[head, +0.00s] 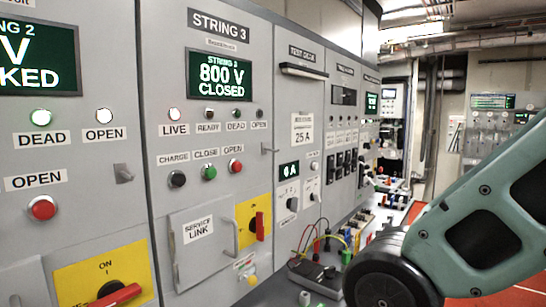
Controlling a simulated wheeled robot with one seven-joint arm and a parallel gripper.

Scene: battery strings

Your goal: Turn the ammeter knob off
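A small green-lit ammeter display (289,169) reads what looks like 0 A on the grey panel with the sign that seems to read TEST DECK. Below it is a small light plate with a dark knob (293,204); its pointer setting is too small to read. A second small plate with a dark control (310,197) sits just right of it. My arm's teal and black links fill the lower right, apart from the panel in the picture. My gripper is outside the view.
The String 3 cabinet display (219,75) reads 800 V CLOSED. Its service link door (199,248) and yellow-backed red switch (257,224) are left of the ammeter. A dark box (312,276) with coloured leads stands on the bench below. Red floor shows at right.

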